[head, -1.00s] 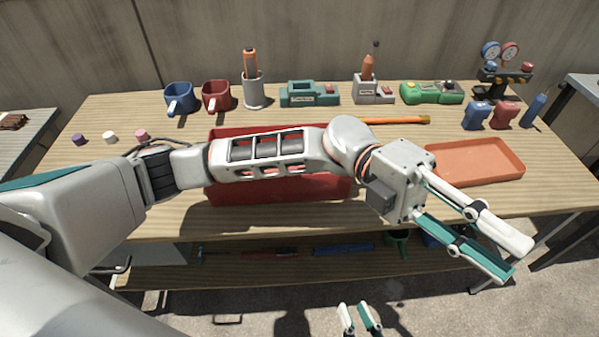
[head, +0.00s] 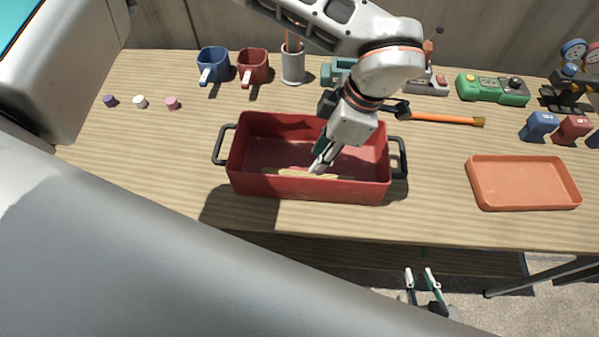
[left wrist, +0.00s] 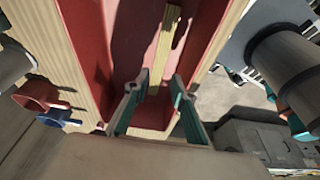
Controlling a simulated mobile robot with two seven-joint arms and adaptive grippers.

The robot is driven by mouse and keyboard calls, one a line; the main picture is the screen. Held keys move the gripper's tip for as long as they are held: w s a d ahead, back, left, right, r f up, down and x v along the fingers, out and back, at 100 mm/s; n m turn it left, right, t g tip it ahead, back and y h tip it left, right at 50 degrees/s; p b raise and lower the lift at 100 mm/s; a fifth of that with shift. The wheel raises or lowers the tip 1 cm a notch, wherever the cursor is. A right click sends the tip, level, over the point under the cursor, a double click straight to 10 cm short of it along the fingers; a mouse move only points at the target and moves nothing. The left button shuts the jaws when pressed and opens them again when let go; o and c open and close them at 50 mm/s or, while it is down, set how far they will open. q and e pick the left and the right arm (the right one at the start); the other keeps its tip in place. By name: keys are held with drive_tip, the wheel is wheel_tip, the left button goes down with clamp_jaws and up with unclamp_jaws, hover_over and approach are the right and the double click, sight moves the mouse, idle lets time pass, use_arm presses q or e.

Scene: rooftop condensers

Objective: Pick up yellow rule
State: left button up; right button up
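The yellow rule (head: 295,173) is a flat strip lying inside the red bin (head: 258,187), close to its near wall. In the left wrist view the rule (left wrist: 163,50) runs away from me along the red floor. My left gripper (head: 319,166) reaches down into the bin over the rule. In the left wrist view its fingers (left wrist: 158,92) are apart, with the rule's near end in line between them; I cannot tell whether they touch it. My right gripper (head: 420,274) is open and empty, low in front of the table.
An orange tray (head: 524,204) lies to the right of the bin. An orange-handled tool (head: 445,118) lies behind it. Blue (head: 213,63) and red (head: 253,66) mugs and a pen cup (head: 293,66) stand at the back. The bin's walls and handles surround my left gripper.

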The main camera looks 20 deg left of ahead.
sight(282, 172)
use_arm(q)
drive_tip(key=x, duration=0.7)
drive_tip(key=shift+w+f, duration=0.1)
drive_tip(key=shift+f, duration=0.3)
clamp_jaws()
